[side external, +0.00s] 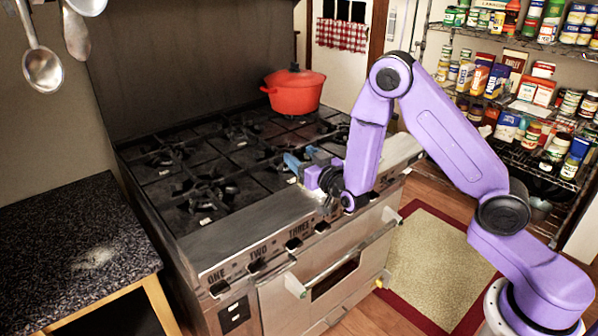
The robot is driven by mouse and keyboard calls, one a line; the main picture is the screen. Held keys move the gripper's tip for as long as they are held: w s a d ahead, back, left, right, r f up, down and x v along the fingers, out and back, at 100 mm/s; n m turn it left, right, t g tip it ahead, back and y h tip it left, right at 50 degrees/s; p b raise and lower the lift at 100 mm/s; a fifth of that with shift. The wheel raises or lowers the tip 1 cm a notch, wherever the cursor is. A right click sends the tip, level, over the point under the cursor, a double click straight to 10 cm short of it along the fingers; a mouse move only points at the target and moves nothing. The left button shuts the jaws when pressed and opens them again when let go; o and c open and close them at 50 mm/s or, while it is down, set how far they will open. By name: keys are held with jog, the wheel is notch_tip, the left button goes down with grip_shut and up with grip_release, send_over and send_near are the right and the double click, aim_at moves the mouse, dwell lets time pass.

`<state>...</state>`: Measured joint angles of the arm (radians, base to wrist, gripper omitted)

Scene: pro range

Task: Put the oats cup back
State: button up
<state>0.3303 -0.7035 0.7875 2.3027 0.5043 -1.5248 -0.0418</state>
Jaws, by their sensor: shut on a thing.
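My gripper (300,162), with blue fingers, is over the front of the stove near its right side, pointing left. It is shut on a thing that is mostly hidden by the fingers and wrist. A small pale patch shows at the fingers, too small to tell for sure whether it is the oats cup. No other cup that I can make out as the oats cup stands in the open. A pale heap of loose grains (94,258), perhaps oats, lies on the dark speckled counter (55,230) at left.
The black stove (238,160) has several burners and a front panel with knobs. A red lidded pot (295,93) stands at its back right. A wire shelf (520,100) full of cans and boxes is at right. Ladles (42,70) hang at upper left.

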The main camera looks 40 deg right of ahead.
jog(key=shift+w+f, duration=0.8)
jog(key=shift+f, duration=1.55)
jog(key=shift+f, duration=0.15)
jog(key=o, duration=1.1)
